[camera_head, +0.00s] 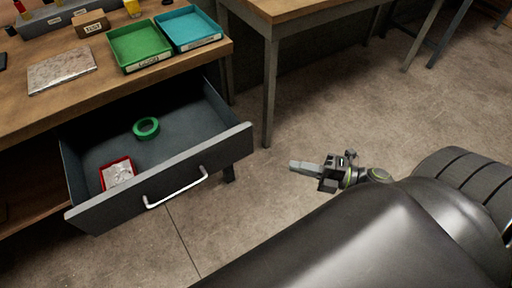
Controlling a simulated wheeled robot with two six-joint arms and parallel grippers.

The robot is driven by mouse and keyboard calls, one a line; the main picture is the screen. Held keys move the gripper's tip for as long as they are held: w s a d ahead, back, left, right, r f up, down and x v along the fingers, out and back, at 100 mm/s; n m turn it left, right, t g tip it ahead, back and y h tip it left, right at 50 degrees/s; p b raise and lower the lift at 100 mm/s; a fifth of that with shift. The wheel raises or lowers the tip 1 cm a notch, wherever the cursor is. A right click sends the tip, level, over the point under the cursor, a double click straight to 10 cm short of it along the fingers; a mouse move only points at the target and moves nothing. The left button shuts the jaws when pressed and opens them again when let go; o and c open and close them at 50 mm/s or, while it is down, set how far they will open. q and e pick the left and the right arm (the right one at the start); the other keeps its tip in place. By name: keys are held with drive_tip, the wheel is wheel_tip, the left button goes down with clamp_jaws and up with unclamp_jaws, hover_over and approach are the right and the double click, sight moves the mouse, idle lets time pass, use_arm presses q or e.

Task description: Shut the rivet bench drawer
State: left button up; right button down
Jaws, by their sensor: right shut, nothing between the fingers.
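The rivet bench drawer (222,150) is pulled out from under the wooden bench top. It is dark grey with a silver bar handle (176,190) on its front. Inside lie a green ring, like a tape roll (146,128), and a small red tray (117,173) with pale contents. My right gripper (292,166) is to the right of the drawer, apart from it, over the floor. Its fingers are shut with nothing between them and point left toward the drawer front. My left gripper is not in view.
On the bench top (60,100) stand a green bin (140,45), a blue bin (188,28) and a flat metal plate (62,70). A second table (290,8) stands behind, its leg near the drawer's right. The floor (340,110) around my right gripper is clear.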

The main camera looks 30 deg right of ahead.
drive_tip(key=a+n, duration=0.1)
drive_tip(key=y+p, duration=0.1)
drive_tip(key=p, duration=0.1)
approach(236, 149)
drive_tip(key=s+a+x, duration=0.1)
drive_tip(key=x, duration=0.4)
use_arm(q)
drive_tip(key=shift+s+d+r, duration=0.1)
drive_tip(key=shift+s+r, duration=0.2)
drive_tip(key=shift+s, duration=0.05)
use_arm(e)
drive_tip(key=shift+w+d+r+g, duration=0.15)
drive_tip(key=shift+w+g, duration=0.25)
drive_tip(key=shift+w, duration=0.4)
drive_tip(key=shift+w, duration=0.1)
